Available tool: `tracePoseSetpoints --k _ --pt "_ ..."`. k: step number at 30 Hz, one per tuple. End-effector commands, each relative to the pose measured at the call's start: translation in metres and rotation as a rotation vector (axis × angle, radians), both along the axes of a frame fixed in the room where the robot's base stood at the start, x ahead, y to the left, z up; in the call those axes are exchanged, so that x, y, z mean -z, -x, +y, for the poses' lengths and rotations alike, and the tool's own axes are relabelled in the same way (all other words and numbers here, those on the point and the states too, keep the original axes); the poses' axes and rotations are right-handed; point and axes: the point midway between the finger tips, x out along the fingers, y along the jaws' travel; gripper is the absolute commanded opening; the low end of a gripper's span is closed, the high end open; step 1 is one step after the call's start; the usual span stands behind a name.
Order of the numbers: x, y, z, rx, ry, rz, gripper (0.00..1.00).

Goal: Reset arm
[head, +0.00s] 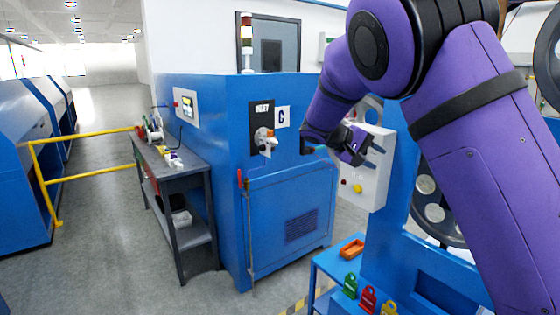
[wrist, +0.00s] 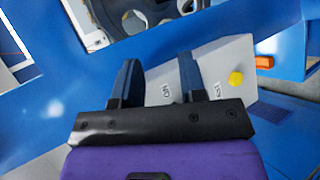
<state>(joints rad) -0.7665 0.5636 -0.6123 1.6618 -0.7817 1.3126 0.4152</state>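My purple arm reaches across the right half of the head view. My gripper (head: 376,147) is held in the air in front of a white control box with a red and a yellow button (head: 357,188). In the wrist view my gripper (wrist: 160,80) shows two dark fingers spread apart with nothing between them. The white box (wrist: 215,72) lies beyond the fingers, with its yellow button (wrist: 236,78) to their right. I cannot tell how far the fingertips are from the box.
A blue cabinet (head: 290,220) with a valve handle (head: 265,140) stands at the centre. A grey workbench (head: 180,185) is to its left, beside a yellow railing (head: 90,177). A low blue table with coloured lockout tags (head: 368,298) and an orange item (head: 351,250) is below my arm.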

Motion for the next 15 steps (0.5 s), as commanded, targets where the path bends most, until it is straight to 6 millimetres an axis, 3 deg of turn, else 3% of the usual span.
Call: tracePoseSetpoints --k 1,6,15 --pt "-0.005 0.012 -0.014 0.017 -0.061 0.006 0.38" --pt "-0.015 0.051 -0.044 0.046 -0.255 0.020 0.38" --pt "-0.035 0.129 -0.075 0.055 -0.561 -0.006 0.38"
